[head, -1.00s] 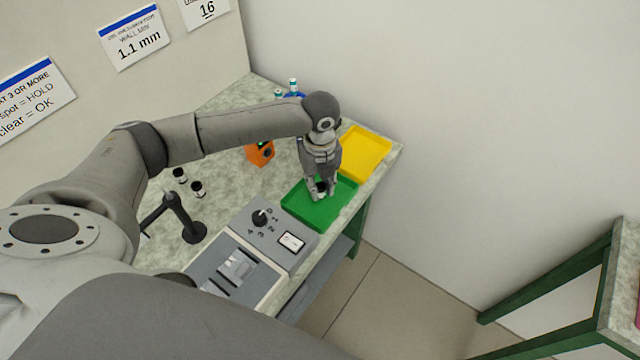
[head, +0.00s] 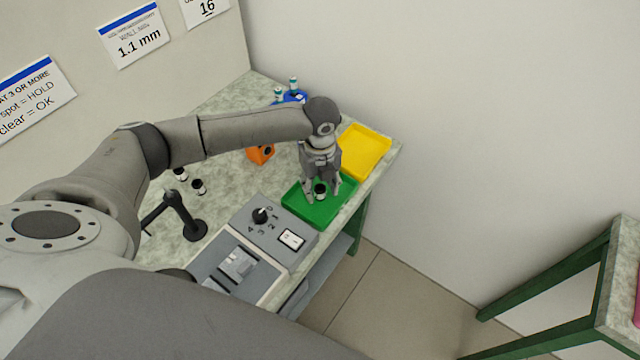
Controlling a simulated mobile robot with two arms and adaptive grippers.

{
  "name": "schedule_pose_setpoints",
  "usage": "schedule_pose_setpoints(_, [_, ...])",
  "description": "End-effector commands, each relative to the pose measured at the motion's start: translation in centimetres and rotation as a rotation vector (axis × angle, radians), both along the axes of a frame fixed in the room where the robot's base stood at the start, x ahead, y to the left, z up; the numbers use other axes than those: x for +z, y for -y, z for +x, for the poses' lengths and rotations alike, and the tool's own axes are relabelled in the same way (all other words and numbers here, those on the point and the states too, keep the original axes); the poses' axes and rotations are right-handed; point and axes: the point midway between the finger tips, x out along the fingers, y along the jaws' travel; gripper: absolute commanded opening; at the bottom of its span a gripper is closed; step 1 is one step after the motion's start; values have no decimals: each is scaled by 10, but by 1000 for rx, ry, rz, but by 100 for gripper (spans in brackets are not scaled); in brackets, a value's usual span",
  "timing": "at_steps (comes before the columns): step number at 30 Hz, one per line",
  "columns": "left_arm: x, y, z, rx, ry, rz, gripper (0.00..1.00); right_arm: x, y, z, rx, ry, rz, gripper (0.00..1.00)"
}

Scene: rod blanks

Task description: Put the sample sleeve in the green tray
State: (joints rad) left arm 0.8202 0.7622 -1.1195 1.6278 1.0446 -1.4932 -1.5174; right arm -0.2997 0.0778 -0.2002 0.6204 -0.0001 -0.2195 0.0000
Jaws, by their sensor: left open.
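The green tray (head: 305,212) lies on the bench near its right edge. A small sleeve (head: 320,191) with a dark top and a pale body stands in the green tray, between the fingers of my left gripper (head: 321,196). My left gripper points down over the tray with its fingers open to either side of the sleeve. Whether a finger still touches the sleeve is too small to tell. My right gripper is not in view.
A yellow tray (head: 366,150) lies just behind the green one. A grey device with a dial (head: 260,216) stands in front. Two similar sleeves (head: 198,186) stand to the left, near a dark post stand (head: 194,230). An orange object (head: 261,154) sits behind.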

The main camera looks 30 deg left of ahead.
Motion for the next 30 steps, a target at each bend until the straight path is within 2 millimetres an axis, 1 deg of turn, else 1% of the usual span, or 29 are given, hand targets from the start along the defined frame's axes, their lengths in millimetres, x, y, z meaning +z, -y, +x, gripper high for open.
schedule_pose_setpoints(2, [5, 0, 1, 0, 2, -1, 44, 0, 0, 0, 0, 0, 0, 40])
schedule_pose_setpoints(5, [17, 0, 1, 0, 4, -2, 44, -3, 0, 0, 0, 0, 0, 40])
schedule_pose_setpoints(15, [88, 0, 1, 1, 4, -1, 44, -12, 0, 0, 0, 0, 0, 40])
schedule_pose_setpoints(18, [105, 0, 1, 0, 4, -2, 44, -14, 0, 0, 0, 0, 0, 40])
schedule_pose_setpoints(21, [115, 0, 1, 1, 2, -1, 44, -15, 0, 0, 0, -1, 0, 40])
schedule_pose_setpoints(24, [121, 0, 0, 1, 0, -1, 44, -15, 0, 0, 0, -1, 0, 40])
schedule_pose_setpoints(30, [123, 0, 0, 1, -1, -1, 44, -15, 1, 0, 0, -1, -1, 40])
